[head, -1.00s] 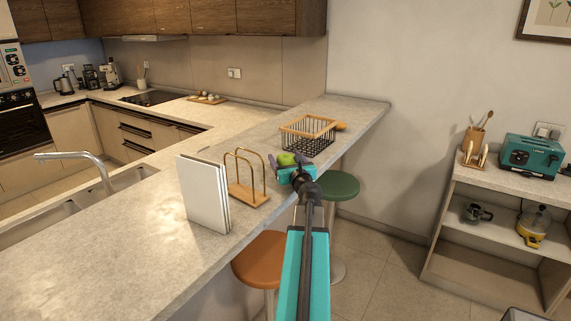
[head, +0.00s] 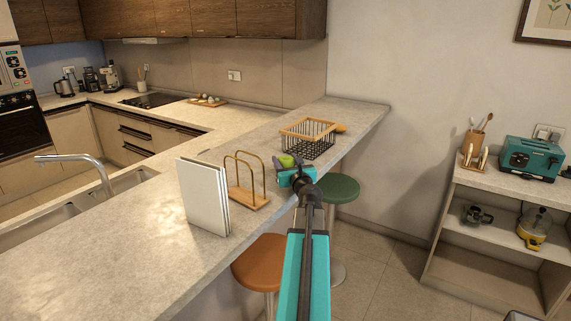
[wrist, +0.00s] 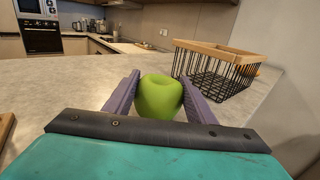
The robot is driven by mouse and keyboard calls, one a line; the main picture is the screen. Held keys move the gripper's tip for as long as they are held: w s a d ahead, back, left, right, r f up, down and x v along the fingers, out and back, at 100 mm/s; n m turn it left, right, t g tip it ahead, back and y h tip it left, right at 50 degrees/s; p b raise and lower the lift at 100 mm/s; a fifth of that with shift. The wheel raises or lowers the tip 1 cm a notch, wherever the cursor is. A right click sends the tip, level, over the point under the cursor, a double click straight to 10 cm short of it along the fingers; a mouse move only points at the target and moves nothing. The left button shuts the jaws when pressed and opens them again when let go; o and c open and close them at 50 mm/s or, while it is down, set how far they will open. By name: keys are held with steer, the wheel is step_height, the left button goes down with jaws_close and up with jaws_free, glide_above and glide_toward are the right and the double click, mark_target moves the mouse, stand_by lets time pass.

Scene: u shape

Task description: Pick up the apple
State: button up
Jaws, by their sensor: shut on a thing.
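The green apple (wrist: 159,97) is between the two purple fingers of my gripper (wrist: 158,98) in the wrist view, with a finger against each side. My gripper is shut on it. In the head view the apple (head: 287,161) shows just beyond my gripper (head: 291,163), at the right-hand edge of the counter (head: 150,265). Part of the apple is hidden by my gripper there. I cannot tell whether the apple touches the counter.
A black wire basket with a wooden rim (head: 308,136) stands just beyond the apple. A brass-looped rack (head: 247,190) and upright white panels (head: 203,197) stand nearer on the counter. A green stool (head: 340,188) and an orange stool (head: 259,262) stand beside it.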

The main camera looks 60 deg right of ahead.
mark_target(286, 158)
steer(key=shift+r+p, duration=0.45)
steer(key=shift+r, duration=4.55)
step_height(286, 158, down, 4)
steer(key=b, duration=0.4)
steer(key=shift+s, duration=0.1)
